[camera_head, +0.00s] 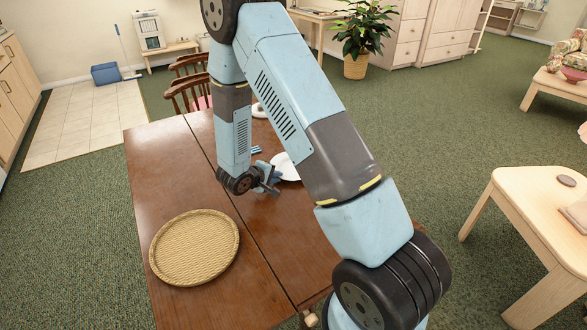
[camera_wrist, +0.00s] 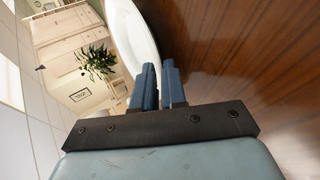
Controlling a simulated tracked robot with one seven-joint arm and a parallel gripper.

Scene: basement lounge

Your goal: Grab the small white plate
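The small white plate (camera_head: 287,167) lies on the brown wooden table in the head view, partly hidden by my arm. In the wrist view the plate (camera_wrist: 130,32) fills the top middle, and its near rim runs down to the fingertips. My gripper (camera_head: 272,181) is low over the table at the plate's near left side. In the wrist view the blue fingers of my gripper (camera_wrist: 162,66) are close together with a thin gap, and the rim appears to be between them. The exact contact is partly hidden by the fingers.
A round woven tray (camera_head: 195,247) lies at the table's front left. Another small white item (camera_head: 259,110) is at the far end, partly behind my arm. A small blue item (camera_head: 256,150) lies near the plate. Wooden chairs (camera_head: 188,92) stand behind the table (camera_head: 160,165).

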